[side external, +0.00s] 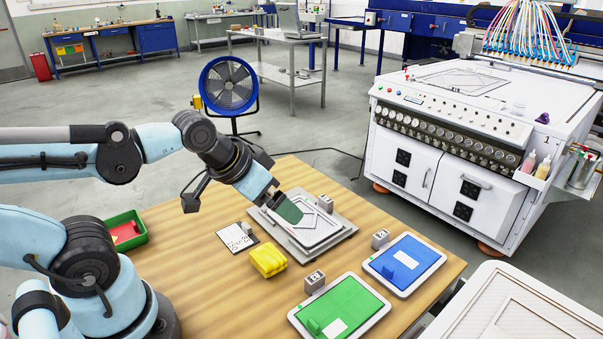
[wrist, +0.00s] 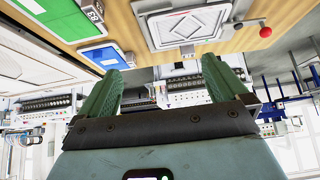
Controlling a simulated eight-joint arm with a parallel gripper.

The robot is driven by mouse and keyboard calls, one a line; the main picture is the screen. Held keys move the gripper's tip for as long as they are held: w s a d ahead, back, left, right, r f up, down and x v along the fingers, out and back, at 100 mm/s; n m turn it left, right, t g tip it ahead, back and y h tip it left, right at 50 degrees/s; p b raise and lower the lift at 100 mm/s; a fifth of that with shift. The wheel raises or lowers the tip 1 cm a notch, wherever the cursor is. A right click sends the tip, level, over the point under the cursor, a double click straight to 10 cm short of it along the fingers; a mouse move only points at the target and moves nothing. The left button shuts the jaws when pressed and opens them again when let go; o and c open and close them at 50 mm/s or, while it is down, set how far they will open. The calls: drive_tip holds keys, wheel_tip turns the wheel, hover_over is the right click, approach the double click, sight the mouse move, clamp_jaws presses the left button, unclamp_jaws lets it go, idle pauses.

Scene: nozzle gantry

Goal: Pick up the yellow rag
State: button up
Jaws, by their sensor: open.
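The yellow rag (side external: 268,261) lies folded on the wooden table in the side view, near the middle of the table. It does not show in the wrist view. My gripper (side external: 288,208) hangs above the table, beyond the rag and a little to its right, over the grey framed plate. It is apart from the rag. In the wrist view my gripper (wrist: 166,85) shows two green fingers spread apart with nothing between them.
A grey framed plate (side external: 336,232) is below my gripper. A card (side external: 237,237) lies left of the rag. Green (side external: 340,308) and blue (side external: 405,262) trays with grey numbered blocks are at right. A green bin (side external: 126,231) stands at the table's left.

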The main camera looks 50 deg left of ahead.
drive_tip(key=shift+c, duration=0.4)
drive_tip(key=g, duration=0.7)
hover_over(267, 254)
drive_tip(key=f, duration=0.8)
drive_tip(key=shift+w+d, duration=0.1)
drive_tip(key=shift+w, duration=0.2)
drive_tip(key=shift+s+f, duration=0.2)
drive_tip(key=shift+f, duration=1.2)
drive_tip(key=shift+s+f, duration=0.15)
drive_tip(key=shift+f, duration=1.25)
drive_tip(key=c, duration=1.1)
